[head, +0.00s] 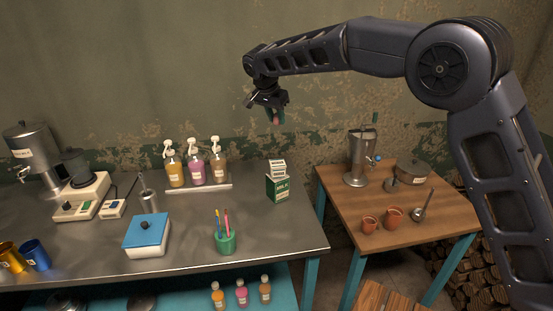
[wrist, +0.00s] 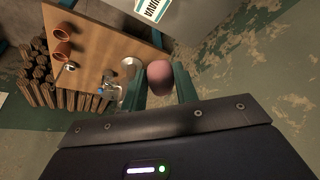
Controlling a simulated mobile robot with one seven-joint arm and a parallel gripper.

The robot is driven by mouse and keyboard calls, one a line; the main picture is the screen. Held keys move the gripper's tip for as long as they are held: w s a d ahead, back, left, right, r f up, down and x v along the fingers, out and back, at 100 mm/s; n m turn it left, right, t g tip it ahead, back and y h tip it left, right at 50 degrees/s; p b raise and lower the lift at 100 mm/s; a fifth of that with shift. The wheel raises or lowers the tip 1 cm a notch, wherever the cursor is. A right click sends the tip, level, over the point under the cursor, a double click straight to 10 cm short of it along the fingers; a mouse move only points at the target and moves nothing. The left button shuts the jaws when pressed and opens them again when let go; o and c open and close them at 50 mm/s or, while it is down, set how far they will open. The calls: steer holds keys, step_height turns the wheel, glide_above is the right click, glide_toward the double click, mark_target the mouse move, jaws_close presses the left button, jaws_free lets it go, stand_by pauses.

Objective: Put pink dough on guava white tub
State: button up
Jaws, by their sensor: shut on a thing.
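My gripper (head: 276,116) is high above the steel table's back right, in front of the wall. In the wrist view its green fingers (wrist: 160,88) are shut on a rounded lump of pink dough (wrist: 159,76). The dough also shows small and partly hidden in the head view (head: 275,121). A white label reading GUAVA (wrist: 153,8) shows at the top edge of the wrist view, on something cut off by the frame. I cannot tell for sure which head-view object bears it. A green and white carton (head: 278,188) stands at the steel table's right end.
The steel table (head: 285,235) holds pump bottles (head: 197,170) on a tray, a blue-lidded white box (head: 147,238) and a green pencil cup (head: 225,243). A wooden table (head: 340,190) at right holds terracotta pots (head: 393,216) and a metal dispenser (head: 361,158). A gap separates the tables.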

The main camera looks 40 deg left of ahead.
mark_target(278, 162)
step_height(278, 162, down, 16)
steer(key=shift+r, duration=0.1)
stand_by(0.5)
steer(key=o, duration=0.9)
steer(key=shift+o, duration=0.2)
steer(key=v, duration=1.2)
